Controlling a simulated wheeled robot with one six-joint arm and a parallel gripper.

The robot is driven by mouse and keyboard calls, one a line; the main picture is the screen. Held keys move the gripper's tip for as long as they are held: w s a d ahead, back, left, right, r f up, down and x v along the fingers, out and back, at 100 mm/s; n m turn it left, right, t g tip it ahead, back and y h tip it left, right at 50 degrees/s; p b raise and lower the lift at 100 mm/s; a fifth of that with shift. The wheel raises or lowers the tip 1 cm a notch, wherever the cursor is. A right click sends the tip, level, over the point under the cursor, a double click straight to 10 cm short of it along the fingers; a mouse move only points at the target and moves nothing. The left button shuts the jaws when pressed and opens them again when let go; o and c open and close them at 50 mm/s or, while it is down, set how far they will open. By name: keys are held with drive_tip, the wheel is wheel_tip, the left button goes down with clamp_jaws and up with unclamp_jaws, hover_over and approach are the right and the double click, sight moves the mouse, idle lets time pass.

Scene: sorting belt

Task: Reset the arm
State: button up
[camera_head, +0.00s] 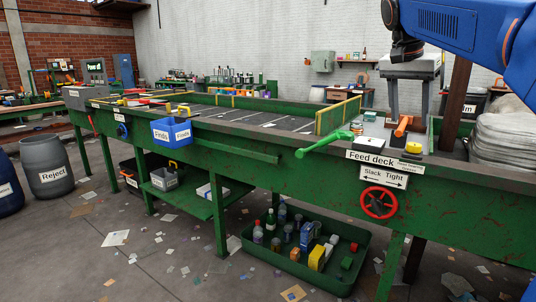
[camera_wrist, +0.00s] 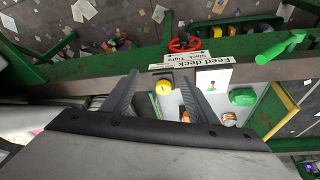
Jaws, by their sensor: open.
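My gripper (camera_head: 405,117) hangs from the blue arm at the upper right of the head view, fingers pointing down over the feed deck end of the green belt. In the wrist view its two dark ribbed fingers (camera_wrist: 158,80) stand apart with nothing held between them. A yellow button (camera_head: 413,147) sits on the deck's front edge; in the wrist view it shows between the fingers (camera_wrist: 163,88). An orange object (camera_head: 403,125) appears below the fingers in the head view. The wrist view also shows a green lump (camera_wrist: 242,97) and a small orange-and-white item (camera_wrist: 229,119) on the deck.
A green lever (camera_head: 325,145) sticks out over the belt's front edge. A red handwheel (camera_head: 379,202) is on the front panel. A blue Finds bin (camera_head: 172,132) hangs farther left. A green tray (camera_head: 262,266) of mixed items lies on the floor. White sacks (camera_head: 505,140) stand at right.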

drive_tip(key=s+a+f+n+t+y, duration=0.1)
drive_tip(key=s+a+f+n, duration=0.1)
drive_tip(key=s+f, duration=0.7)
drive_tip(key=s+a+f+n+y, duration=0.1)
drive_tip(key=s+a+f+n, duration=0.2)
drive_tip(key=s+f, duration=0.7)
drive_tip(key=s+a+f+n+t+y, duration=0.1)
drive_tip(key=s+a+f+n, duration=0.2)
drive_tip(key=s+f, duration=0.7)
wheel_tip(320, 180, down, 6)
drive_tip(key=shift+a+n+t, duration=0.15)
drive_tip(key=shift+n+t, duration=0.15)
drive_tip(key=shift+n, duration=0.9)
drive_tip(key=shift+r, duration=0.1)
wheel_tip(320, 180, up, 40)
drive_tip(key=n+y, duration=0.2)
drive_tip(key=n, duration=0.1)
hover_over(415, 144)
drive_tip(key=s+d, duration=0.2)
drive_tip(key=s, duration=0.5)
drive_tip(key=x, duration=1.7)
drive_tip(key=shift+s+d+f, duration=0.15)
drive_tip(key=shift+d+f, duration=0.05)
drive_tip(key=shift+d, duration=0.05)
